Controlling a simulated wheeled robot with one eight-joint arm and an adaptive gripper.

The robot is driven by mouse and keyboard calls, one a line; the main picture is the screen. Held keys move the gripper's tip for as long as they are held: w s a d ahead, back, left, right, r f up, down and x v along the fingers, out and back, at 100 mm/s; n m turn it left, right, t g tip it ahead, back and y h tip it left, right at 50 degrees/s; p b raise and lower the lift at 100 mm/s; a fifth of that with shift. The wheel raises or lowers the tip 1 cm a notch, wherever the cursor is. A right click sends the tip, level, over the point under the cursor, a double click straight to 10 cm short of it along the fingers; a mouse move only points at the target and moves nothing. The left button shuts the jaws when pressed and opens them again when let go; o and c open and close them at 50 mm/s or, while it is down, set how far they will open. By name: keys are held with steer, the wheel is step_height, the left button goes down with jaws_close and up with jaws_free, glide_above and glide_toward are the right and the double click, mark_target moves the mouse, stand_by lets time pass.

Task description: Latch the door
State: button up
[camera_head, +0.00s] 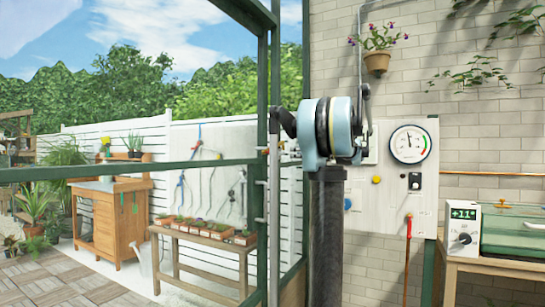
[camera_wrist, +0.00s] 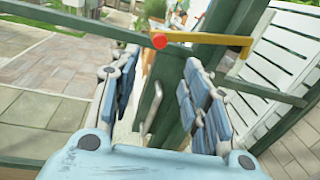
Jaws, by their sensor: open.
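The door is a green metal frame (camera_head: 262,215) in the head view, with a crossbar running left. A yellow latch bar (camera_wrist: 215,39) with a red knob (camera_wrist: 160,41) lies roughly level across the green post (camera_wrist: 208,62) in the wrist view. My gripper (camera_wrist: 160,63) is open and empty, with blue-padded fingers on both sides of the view. The red knob shows just beyond the fingertips, between them; whether it touches them I cannot tell. A slim metal handle (camera_wrist: 151,108) shows lower, between the fingers. In the head view my arm hides most of the gripper.
A gauge panel (camera_head: 386,200) and a brick wall (camera_head: 480,110) are to the right of my arm. A bench (camera_head: 505,263) with a green-lidded box stands at far right. Beyond the frame are a low table (camera_head: 210,240) with pots, a wooden cabinet (camera_head: 105,225) and open paving (camera_head: 60,280).

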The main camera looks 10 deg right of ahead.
mark_target(272, 152)
steer(key=x, duration=1.5)
steer(key=shift+w+a+f, duration=0.1)
steer(key=shift+w+a, duration=0.1)
steer(key=shift+a, duration=0.15)
jaws_close()
